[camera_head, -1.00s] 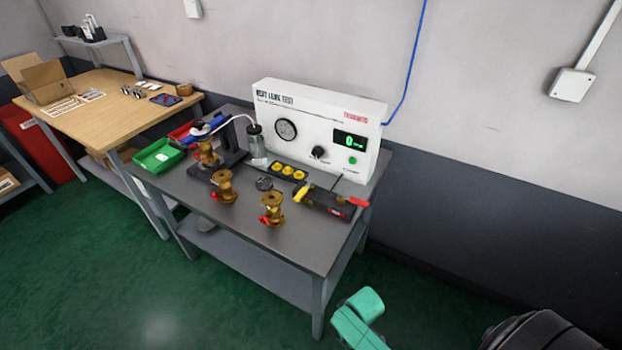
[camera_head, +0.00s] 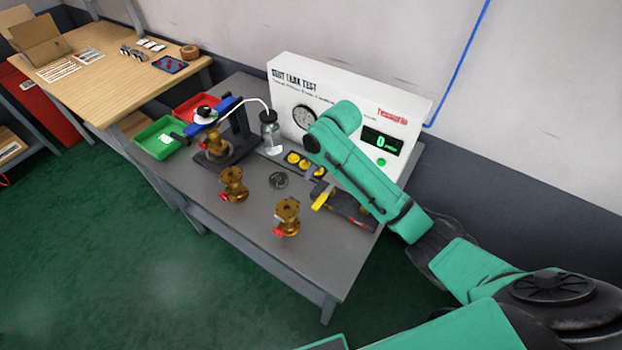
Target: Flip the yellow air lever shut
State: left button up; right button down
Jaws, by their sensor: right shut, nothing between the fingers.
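The yellow lever (camera_head: 322,199) is at the left end of a dark device on the right part of the grey bench (camera_head: 300,262). It slants and stays visible just below my right gripper. My right gripper (camera_head: 317,186) is small and dark, shut and empty, at the end of the green arm above the bench. It appears close to the yellow lever, but I cannot tell whether they touch. The forearm hides part of the device and of the white tester. My left gripper is out of view.
Brass valves (camera_head: 233,184) and (camera_head: 287,216) stand in front on the bench; another sits in a dark fixture at left. The white leak tester (camera_head: 408,115) stands behind, with a glass jar (camera_head: 270,135) beside it. Green (camera_head: 160,138) and red trays lie at left.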

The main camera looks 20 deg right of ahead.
aim_at(324, 197)
jog(key=x, duration=0.3)
jog(key=s+p+x, duration=0.1)
jog(key=x, duration=0.5)
jog(key=shift+s+a+f, duration=0.1)
jog(key=shift+s+a, duration=0.1)
jog(key=s+d+p, duration=0.2)
jog(key=p, duration=0.1)
jog(key=shift+s+r, duration=0.1)
jog(key=shift+r, duration=0.1)
jog(key=shift+s+d+f+p, duration=0.1)
jog(key=shift+s+d+p, duration=0.25)
jog(key=shift+s, duration=0.1)
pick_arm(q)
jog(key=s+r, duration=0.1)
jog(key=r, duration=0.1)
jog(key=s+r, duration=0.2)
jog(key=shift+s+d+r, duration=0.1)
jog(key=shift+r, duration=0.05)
pick_arm(e)
jog(key=shift+w+a+f, duration=0.1)
jog(key=shift+w+f, duration=0.05)
